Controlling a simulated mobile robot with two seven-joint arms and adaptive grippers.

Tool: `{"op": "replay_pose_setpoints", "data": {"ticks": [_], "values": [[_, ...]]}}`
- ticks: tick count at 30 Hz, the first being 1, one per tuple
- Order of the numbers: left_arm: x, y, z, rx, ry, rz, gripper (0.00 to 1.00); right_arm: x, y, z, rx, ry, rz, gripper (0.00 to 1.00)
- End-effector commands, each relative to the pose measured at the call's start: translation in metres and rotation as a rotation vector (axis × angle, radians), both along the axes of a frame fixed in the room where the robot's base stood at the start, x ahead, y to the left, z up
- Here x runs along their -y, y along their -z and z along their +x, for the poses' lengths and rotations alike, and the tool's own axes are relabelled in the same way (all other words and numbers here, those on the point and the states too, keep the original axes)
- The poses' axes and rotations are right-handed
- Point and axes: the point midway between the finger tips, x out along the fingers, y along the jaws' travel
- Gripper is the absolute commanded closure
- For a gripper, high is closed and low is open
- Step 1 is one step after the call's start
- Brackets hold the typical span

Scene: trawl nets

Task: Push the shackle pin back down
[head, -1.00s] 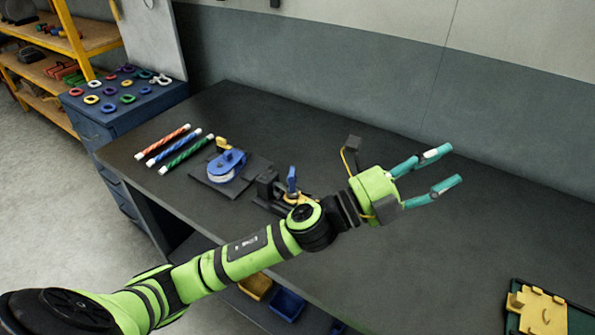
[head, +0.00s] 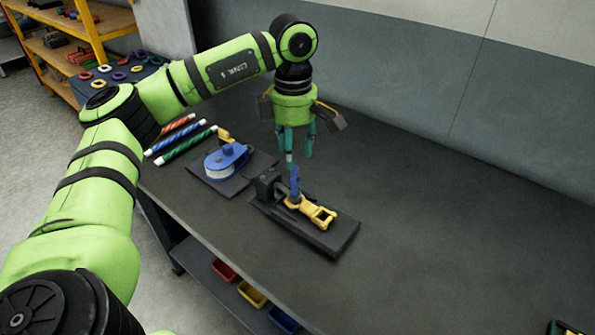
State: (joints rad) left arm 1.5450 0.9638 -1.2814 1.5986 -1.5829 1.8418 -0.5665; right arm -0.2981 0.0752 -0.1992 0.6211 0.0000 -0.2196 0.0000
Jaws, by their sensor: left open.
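The yellow shackle (head: 318,213) lies on a dark base plate (head: 335,238) on the workbench, beside a black block (head: 268,181). A blue upright piece (head: 295,182), which looks like the shackle pin, stands up at the shackle's left end. How far it sits in the shackle is too small to tell. My left gripper (head: 299,160) points down with teal fingers just above and behind the blue piece. It is open, with nothing seen between its fingers, and appears apart from the pin. My right gripper is out of view.
A blue pulley block (head: 227,160) sits on its own dark plate to the left. Striped red, blue and green rods (head: 185,146) lie farther left.

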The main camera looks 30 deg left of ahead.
Motion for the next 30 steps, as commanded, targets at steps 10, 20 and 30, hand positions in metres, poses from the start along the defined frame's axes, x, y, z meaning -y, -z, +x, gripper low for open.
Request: {"op": "replay_pose_setpoints", "data": {"ticks": [10,20,30], "values": [[0.001,0.050,-0.001,-0.003,0.001,-0.002,0.53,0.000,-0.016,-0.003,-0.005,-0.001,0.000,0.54],[0.002,0.065,0.000,0.000,0.001,-0.004,0.53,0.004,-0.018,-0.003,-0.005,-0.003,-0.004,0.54],[0.001,0.064,0.001,0.004,-0.001,-0.004,1.00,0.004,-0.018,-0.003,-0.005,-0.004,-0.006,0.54]]}}
